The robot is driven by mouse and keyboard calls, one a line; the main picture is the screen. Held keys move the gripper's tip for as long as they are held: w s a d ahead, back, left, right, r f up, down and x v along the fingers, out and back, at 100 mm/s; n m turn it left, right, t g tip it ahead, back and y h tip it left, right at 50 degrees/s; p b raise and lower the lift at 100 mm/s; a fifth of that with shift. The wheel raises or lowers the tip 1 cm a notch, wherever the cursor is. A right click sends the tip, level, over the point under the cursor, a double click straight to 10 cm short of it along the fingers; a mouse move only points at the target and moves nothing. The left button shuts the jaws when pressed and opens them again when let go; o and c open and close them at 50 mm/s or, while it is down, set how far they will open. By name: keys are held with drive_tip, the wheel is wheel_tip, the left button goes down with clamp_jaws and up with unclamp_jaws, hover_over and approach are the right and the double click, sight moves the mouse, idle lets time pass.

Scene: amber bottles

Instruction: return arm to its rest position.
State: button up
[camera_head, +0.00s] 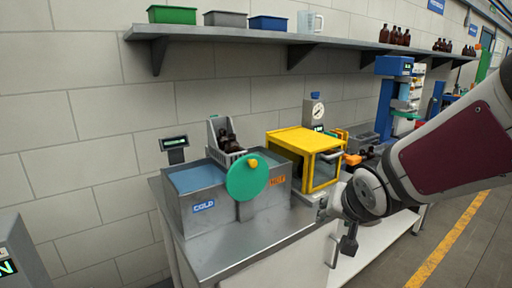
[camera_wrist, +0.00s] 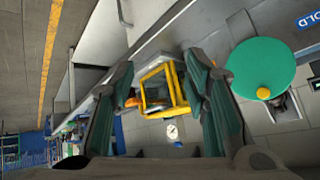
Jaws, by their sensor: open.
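My gripper (camera_wrist: 160,66) shows in the wrist view with its two dark green-padded fingers spread wide and nothing between them. Beyond the fingers is a yellow-framed box (camera_wrist: 143,90), apart from them. In the head view my arm reaches in from the right, in front of the bench's right part; the gripper's fingers cannot be made out clearly there. Amber bottles (camera_head: 229,146) sit in a grey rack above the two-part bath (camera_head: 190,212), partly behind a round green disc (camera_head: 246,180).
The yellow box (camera_head: 322,172) stands on the steel bench (camera_head: 245,242), right of the bath. A gauge (camera_head: 318,111) is behind it. A wall shelf (camera_head: 250,36) holds bins, a clear jug and several amber bottles. The floor beside the yellow line (camera_head: 445,243) is clear.

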drive_tip(key=s+d+r+n+g, duration=0.1)
drive_tip(key=s+r+n+g, duration=0.1)
drive_tip(key=s, duration=0.9)
drive_tip(key=s+d+r+n+g, duration=0.1)
drive_tip(key=s+r, duration=0.1)
drive_tip(key=s, duration=0.9)
drive_tip(key=shift+s+r+n+g, duration=0.2)
drive_tip(key=shift+s+n+g, duration=0.2)
